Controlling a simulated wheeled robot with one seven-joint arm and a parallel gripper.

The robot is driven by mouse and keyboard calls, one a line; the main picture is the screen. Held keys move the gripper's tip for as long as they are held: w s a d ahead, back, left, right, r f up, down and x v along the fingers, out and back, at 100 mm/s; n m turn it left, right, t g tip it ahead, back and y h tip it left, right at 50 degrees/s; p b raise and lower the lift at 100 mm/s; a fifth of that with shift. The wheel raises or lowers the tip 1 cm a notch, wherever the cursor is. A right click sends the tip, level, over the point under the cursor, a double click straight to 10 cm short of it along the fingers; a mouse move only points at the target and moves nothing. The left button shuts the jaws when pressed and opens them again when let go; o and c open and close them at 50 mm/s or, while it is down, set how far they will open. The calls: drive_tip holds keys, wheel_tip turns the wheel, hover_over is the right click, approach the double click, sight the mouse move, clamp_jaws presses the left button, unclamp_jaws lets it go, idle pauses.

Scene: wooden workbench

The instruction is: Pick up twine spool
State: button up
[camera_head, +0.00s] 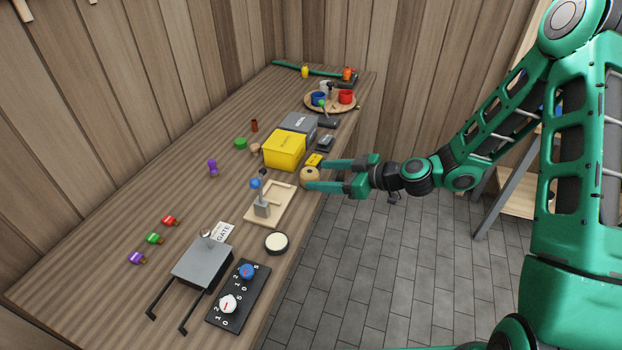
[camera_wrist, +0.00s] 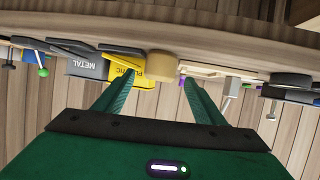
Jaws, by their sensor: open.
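The twine spool (camera_head: 308,178) is a short tan cylinder near the right edge of the workbench, beside the yellow bin. In the wrist view the spool (camera_wrist: 162,69) shows beyond and between my two fingertips. My gripper (camera_head: 317,174) is open and level at the bench edge, reaching in from the right. One finger lies on the far side of the spool's line and the other on the near side, in the head view. The wrist view of my gripper (camera_wrist: 156,80) shows nothing held. I cannot tell whether a finger touches the spool.
A yellow bin (camera_head: 284,150) and grey bin (camera_head: 298,123) stand behind the spool. A wooden stand (camera_head: 277,209) with a lever is on the near side. The floor right of the bench is clear.

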drive_tip(key=shift+x, duration=1.1)
drive_tip(key=c, duration=1.2)
drive_tip(key=shift+o, duration=0.2)
drive_tip(key=shift+r, duration=0.1)
